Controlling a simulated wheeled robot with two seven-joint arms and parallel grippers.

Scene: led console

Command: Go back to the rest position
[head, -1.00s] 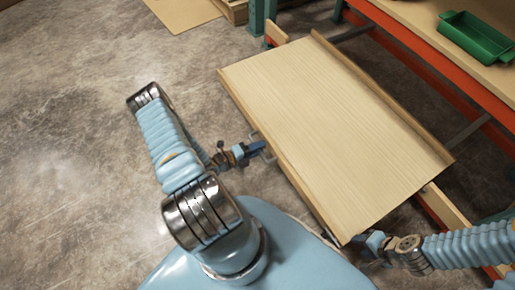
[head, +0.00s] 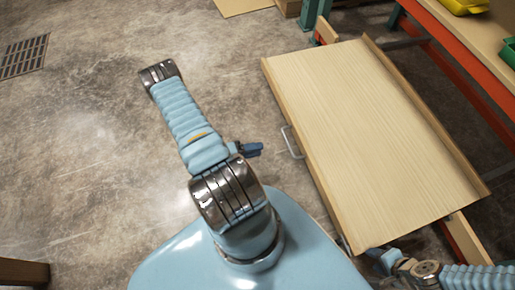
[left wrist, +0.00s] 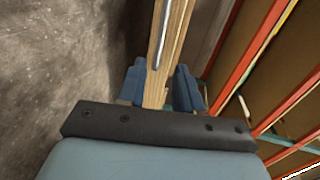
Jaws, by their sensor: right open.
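A pale wooden panel (head: 375,140) with raised side strips lies at the right of my body in the head view. A metal handle (head: 292,142) sticks out of its left side. My left gripper (head: 258,149) is left of this handle, apart from it. In the left wrist view its two blue fingers (left wrist: 160,88) stand apart, with the panel's wooden edge (left wrist: 165,45) and the handle showing beyond the gap. My right gripper (head: 370,253) is open, close to the panel's near corner; whether it touches cannot be told.
An orange-edged bench (head: 470,75) stands at the right, with a yellow bin (head: 468,5) and a green bin (head: 509,52) partly in view. A floor grate (head: 24,56) lies at upper left.

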